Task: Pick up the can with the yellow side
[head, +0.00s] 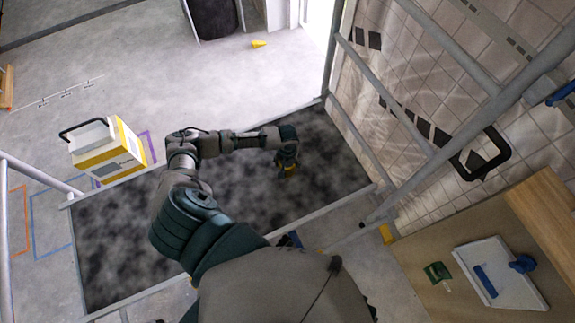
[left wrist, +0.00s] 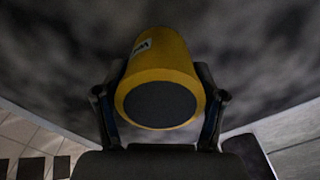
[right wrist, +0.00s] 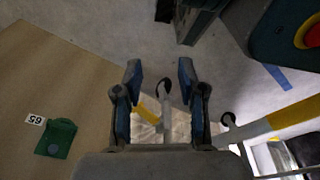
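The yellow can (left wrist: 165,62) has a dark round end facing the camera and a small white label in the left wrist view. My left gripper (left wrist: 160,98) has one finger on each side of it, both against its yellow wall. In the head view my left gripper (head: 287,158) is over the dark mottled platform (head: 120,240), with a bit of the yellow can (head: 288,171) showing below it. I cannot tell whether the can touches the platform. My right gripper (right wrist: 160,75) is open and empty in the right wrist view; in the head view it is hidden.
A yellow and white box (head: 105,150) with a black handle stands left of the platform. Metal rails (head: 400,115) and a tiled panel (head: 440,60) rise at the right. A wooden table (head: 420,265) holds a white tray (head: 520,290) and a green object (head: 437,272).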

